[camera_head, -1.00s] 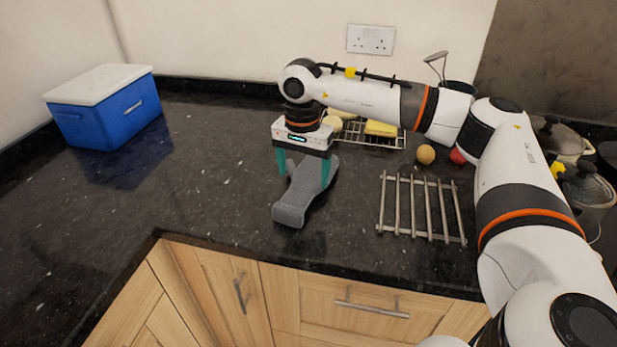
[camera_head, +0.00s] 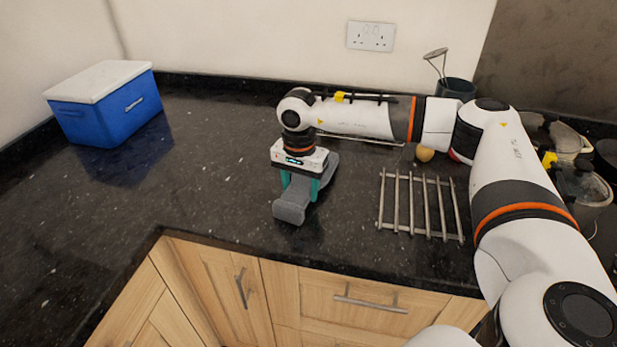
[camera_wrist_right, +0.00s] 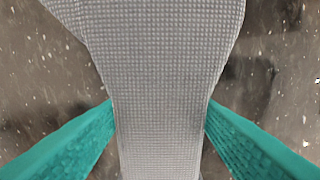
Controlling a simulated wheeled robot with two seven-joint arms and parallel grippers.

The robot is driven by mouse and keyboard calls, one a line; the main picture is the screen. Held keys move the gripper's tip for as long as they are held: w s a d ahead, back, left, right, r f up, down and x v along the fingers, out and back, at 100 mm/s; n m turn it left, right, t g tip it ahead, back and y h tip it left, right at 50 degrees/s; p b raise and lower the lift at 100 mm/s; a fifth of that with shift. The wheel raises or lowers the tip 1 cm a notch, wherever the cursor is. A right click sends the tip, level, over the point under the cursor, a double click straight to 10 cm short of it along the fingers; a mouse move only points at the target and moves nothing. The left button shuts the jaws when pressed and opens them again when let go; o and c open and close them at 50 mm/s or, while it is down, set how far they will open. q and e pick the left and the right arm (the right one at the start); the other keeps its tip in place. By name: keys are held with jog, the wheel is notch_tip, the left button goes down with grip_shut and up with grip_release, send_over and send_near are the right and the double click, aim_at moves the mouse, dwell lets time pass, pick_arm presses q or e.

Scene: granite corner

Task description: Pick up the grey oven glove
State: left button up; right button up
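The grey oven glove (camera_head: 292,208) lies on the dark granite worktop near its front edge, partly hidden under my right gripper. My right gripper (camera_head: 300,190) points down over the glove with one teal finger on each side of it. In the right wrist view the textured grey glove (camera_wrist_right: 160,85) runs between the two teal fingers (camera_wrist_right: 160,130). The fingers are apart and stand close to the narrow part of the glove; I see no clear squeeze on it. My left gripper is not in view.
A metal rack trivet (camera_head: 420,205) lies right of the glove. A blue cool box (camera_head: 108,110) with a white lid stands at the back left. A potato-like round item (camera_head: 424,154) and pots (camera_head: 585,188) are to the right. The worktop left of the glove is clear.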

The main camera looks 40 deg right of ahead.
jog(key=c, duration=0.3)
jog(key=shift+r, duration=0.1)
